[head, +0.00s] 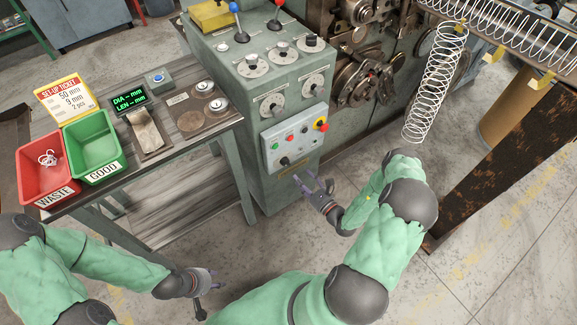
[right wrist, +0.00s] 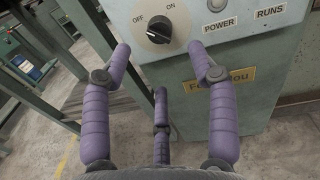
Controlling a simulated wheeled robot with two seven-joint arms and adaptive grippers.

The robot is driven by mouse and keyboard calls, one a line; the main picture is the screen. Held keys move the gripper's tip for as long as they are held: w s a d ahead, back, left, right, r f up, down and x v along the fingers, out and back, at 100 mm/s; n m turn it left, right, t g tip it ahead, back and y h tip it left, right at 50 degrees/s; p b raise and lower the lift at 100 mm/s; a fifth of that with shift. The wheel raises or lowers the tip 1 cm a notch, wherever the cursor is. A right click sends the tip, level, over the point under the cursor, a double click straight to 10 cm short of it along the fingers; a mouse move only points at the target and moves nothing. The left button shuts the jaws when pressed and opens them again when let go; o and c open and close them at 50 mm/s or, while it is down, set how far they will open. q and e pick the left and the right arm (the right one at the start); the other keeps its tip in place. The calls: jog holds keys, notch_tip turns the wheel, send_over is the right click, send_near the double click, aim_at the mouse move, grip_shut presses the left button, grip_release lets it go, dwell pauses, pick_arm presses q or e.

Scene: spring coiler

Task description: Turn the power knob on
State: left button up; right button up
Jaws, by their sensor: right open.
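The power knob (head: 284,161) is a small black rotary knob at the lower left of the light grey panel (head: 296,140) on the green machine cabinet. In the right wrist view the knob (right wrist: 158,27) sits between OFF and ON labels, with a white mark on its face; I cannot tell its setting for sure. My right gripper (head: 309,184) is open and empty, just below and right of the knob. In the right wrist view its purple fingers (right wrist: 160,52) spread either side below the knob, apart from it. My left gripper (head: 207,281) hangs low at left; its opening is unclear.
A red emergency-type button (head: 321,124) and several small buttons share the panel. A bench at left holds the red WASTE bin (head: 45,165), green GOOD bin (head: 92,144) and a display (head: 129,99). A wire coil (head: 436,80) hangs at upper right.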

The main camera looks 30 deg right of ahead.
aim_at(288, 164)
jog(key=w, duration=0.3)
jog(key=w+a+b, duration=0.1)
jog(key=w, duration=0.1)
jog(key=w+b, duration=0.1)
jog(key=w, duration=0.2)
jog(key=shift+w+a, duration=0.2)
jog(key=shift+w, duration=0.1)
jog(key=c, duration=1.1)
